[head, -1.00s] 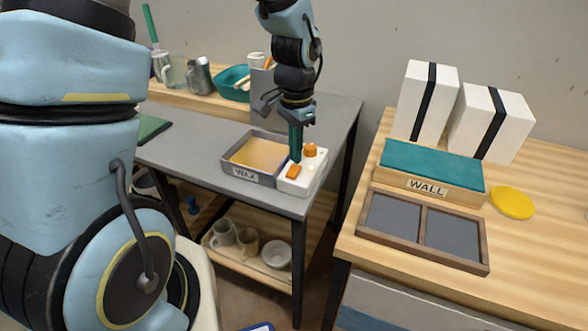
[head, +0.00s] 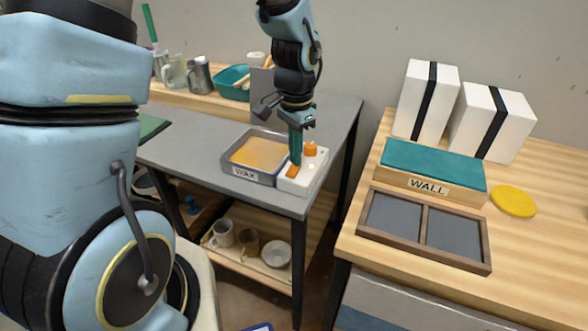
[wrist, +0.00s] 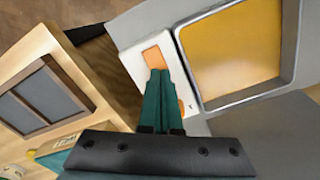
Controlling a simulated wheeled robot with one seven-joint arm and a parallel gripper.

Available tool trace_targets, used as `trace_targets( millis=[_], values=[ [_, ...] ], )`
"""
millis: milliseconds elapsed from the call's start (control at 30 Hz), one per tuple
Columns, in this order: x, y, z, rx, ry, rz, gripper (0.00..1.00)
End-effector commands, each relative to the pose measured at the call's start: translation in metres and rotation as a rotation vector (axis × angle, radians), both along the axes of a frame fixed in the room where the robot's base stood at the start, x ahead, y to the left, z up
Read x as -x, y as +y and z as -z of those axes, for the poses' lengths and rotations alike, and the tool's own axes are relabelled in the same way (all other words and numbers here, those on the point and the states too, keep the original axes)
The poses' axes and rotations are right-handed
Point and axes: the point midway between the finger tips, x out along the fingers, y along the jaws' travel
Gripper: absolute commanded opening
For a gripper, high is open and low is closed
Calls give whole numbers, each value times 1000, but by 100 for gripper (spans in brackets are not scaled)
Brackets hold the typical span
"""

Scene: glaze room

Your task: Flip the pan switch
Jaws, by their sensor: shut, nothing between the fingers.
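The wax pan (head: 232,166) is a grey tray of yellow-orange wax labelled WAX, near the front corner of the grey table. It also shows in the wrist view (wrist: 290,72). Against its right side is a white control box (head: 318,174) with an orange rocker switch (head: 292,171) and an orange knob (head: 310,149). In the wrist view the switch (wrist: 154,58) lies just beyond my fingertips. My gripper (head: 295,163) is shut and empty, its teal fingers pointing down at the switch. The tips seem to touch or nearly touch it; I cannot tell which.
A wooden bench at right holds a divided tray (head: 423,229), a teal-topped WALL box (head: 430,172), a yellow disc (head: 513,201) and two white boxes. Mugs and a bowl (head: 276,254) sit on the lower shelf. A teal bin (head: 231,83) stands behind.

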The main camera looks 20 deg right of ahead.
Motion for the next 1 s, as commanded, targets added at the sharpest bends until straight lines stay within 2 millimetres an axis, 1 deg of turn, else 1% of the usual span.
trace_targets(
  millis=[500, 600, 767, 1000],
  values=[
    [0, 0, 8, 0, 0, 0, 0],
    [0, 0, 7, 0, 0, 0, 0],
    [0, 0, -1, 0, 0, 0, 0],
    [0, 0, -20, 0, 0, 0, 0]
  ],
)
